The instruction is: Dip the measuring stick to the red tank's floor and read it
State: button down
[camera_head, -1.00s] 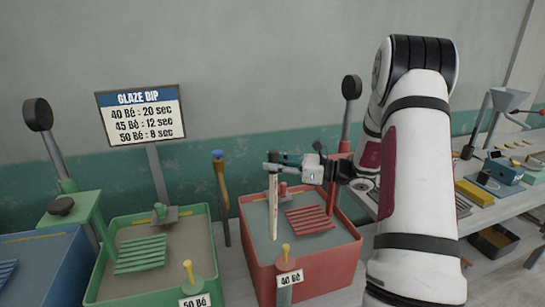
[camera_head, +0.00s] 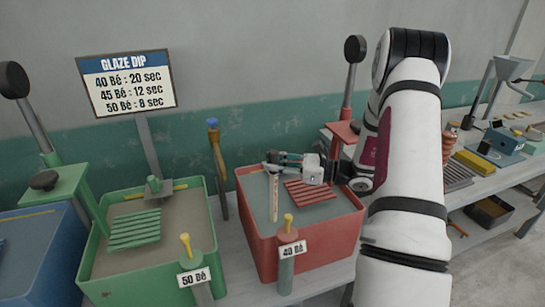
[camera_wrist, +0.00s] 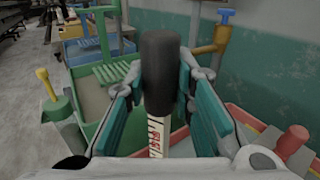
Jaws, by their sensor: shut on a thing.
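The red tank (camera_head: 258,243), labelled 40 Bé, stands right of centre in the head view and holds grey glaze (camera_head: 257,207). My gripper (camera_head: 274,168) is over its left part, shut on the measuring stick (camera_head: 273,200). The stick hangs about upright inside the tank's outline; I cannot tell how deep its lower end is in the glaze. In the wrist view, the stick's black handle (camera_wrist: 161,70) rises between the teal fingers of my gripper (camera_wrist: 160,108). Its white scale (camera_wrist: 155,138) with red marks shows below, too small to read surely.
A red slatted rack (camera_head: 309,192) lies in the tank's right part. A yellow-topped post (camera_head: 287,250) stands at its front. The green tank (camera_head: 210,222) is to the left, a blue tap pipe (camera_head: 217,160) behind. A cluttered bench (camera_head: 478,190) is at right.

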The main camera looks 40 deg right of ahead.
aim_at(275, 202)
jog(key=shift+f+b, duration=3.05)
jog(key=shift+f, duration=3.45)
jog(key=shift+f+b, duration=0.55)
jog(key=shift+f, duration=0.4)
notch_tip(275, 202, up, 29)
jog(key=p, duration=1.2)
